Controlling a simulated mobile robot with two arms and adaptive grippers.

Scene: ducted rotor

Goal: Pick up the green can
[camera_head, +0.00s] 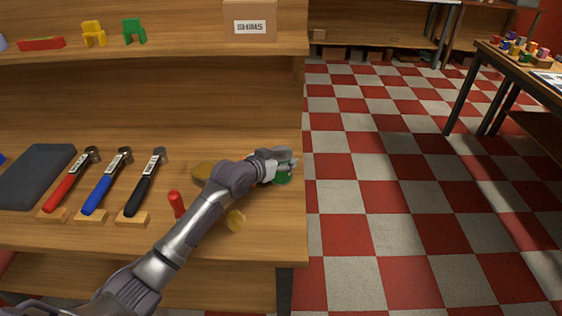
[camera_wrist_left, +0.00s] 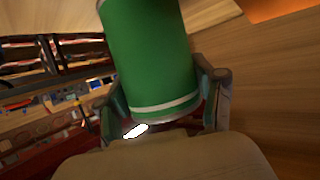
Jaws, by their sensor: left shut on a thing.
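The green can (camera_wrist_left: 150,60) fills the upper middle of the left wrist view, a green cylinder with a pale band near one end. In the head view, part of the green can (camera_head: 282,179) shows under my left gripper (camera_head: 284,162) near the right edge of the wooden shelf (camera_head: 262,233). My left gripper's fingers (camera_wrist_left: 164,98) lie on both sides of the can and are shut on it. The arm and gripper hide much of the can in the head view. I cannot tell whether the can touches the shelf. My right gripper is not in view.
Red, blue (camera_head: 101,191) and black-handled tools lie to the left, beside a dark case (camera_head: 36,176). An upper shelf (camera_head: 170,48) holds a SHIMS box (camera_head: 249,22).

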